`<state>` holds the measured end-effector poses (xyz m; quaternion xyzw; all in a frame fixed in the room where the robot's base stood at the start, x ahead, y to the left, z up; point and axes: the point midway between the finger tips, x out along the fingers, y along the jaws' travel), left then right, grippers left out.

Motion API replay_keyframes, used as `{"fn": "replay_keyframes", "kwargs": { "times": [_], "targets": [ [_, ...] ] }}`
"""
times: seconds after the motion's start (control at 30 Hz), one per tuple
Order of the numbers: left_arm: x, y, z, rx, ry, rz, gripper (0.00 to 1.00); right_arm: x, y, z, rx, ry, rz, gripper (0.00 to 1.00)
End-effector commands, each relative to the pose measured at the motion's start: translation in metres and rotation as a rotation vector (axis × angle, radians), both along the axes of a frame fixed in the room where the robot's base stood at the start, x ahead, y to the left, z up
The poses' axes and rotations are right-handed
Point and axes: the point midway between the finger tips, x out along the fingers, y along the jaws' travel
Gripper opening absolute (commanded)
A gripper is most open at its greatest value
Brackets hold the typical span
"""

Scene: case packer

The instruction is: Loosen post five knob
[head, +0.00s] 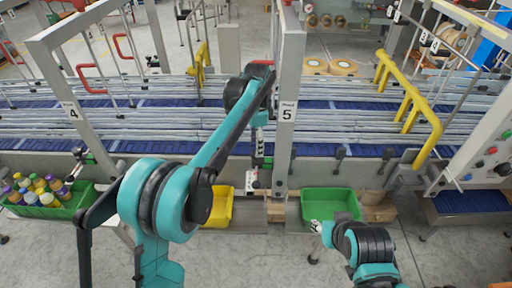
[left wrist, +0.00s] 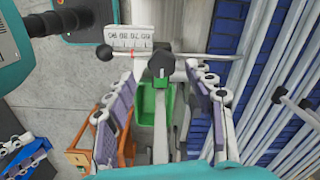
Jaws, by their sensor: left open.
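Post five (head: 285,110) is an upright grey post with a "5" label, right of centre in the head view. In the left wrist view a black knob (left wrist: 161,63) sits on a metal rod beside a white numbered scale (left wrist: 130,38). My left gripper (left wrist: 161,78) is open, its two fingers on either side of the knob's line of sight; I cannot tell whether they touch it. In the head view my left gripper (head: 258,150) hangs just left of the post. My right gripper (head: 318,227) is small and partly hidden at lower right; its jaws are unclear.
The blue conveyor (head: 340,105) with metal guide rails runs behind the post. A yellow bin (head: 220,208) and green bin (head: 330,203) stand below it. A green crate of bottles (head: 70,210) stands at left. Yellow bent rails (head: 410,95) stand at right.

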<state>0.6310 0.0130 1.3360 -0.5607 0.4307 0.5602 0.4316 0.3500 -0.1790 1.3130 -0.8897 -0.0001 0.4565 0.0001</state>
Motion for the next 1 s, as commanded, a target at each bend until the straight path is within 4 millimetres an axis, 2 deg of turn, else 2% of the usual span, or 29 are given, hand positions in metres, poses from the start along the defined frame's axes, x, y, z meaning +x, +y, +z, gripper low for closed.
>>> {"fn": "replay_keyframes", "kwargs": {
  "times": [0.1, 0.2, 0.33, 0.57, 0.63, 0.77, 0.8, 1.0],
  "targets": [
    [0.0, 0.0, -0.019, 0.0, -0.001, 0.001, 0.54, 0.0, 0.0, 0.002, 0.0, 0.0, 0.0, 0.4],
    [0.0, 0.0, -0.03, 0.0, -0.001, 0.002, 0.54, 0.0, 0.0, 0.002, 0.0, 0.0, 0.0, 0.4],
    [0.0, 0.0, -0.037, 0.0, -0.001, 0.002, 0.54, 0.0, 0.0, 0.003, 0.0, 0.0, 0.0, 0.4],
    [0.0, 0.0, -0.038, 0.0, -0.001, 0.002, 0.54, 0.0, 0.0, 0.002, 0.0, 0.0, 0.0, 0.4],
    [0.0, 0.0, -0.038, 0.0, -0.001, 0.002, 0.41, 0.0, 0.0, 0.002, 0.0, 0.0, 0.0, 0.4],
    [0.0, 0.001, -0.038, 0.0, -0.001, 0.002, 0.07, 0.0, 0.0, 0.003, 0.0, 0.0, 0.0, 0.4],
    [0.0, 0.001, -0.038, 0.0, -0.001, 0.002, 0.04, 0.0, 0.0, 0.003, 0.0, 0.0, 0.0, 0.4],
    [0.0, 0.001, -0.038, -0.001, -0.001, 0.008, 0.04, 0.0, 0.0, 0.002, 0.0, 0.0, 0.0, 0.4]
  ]
}}
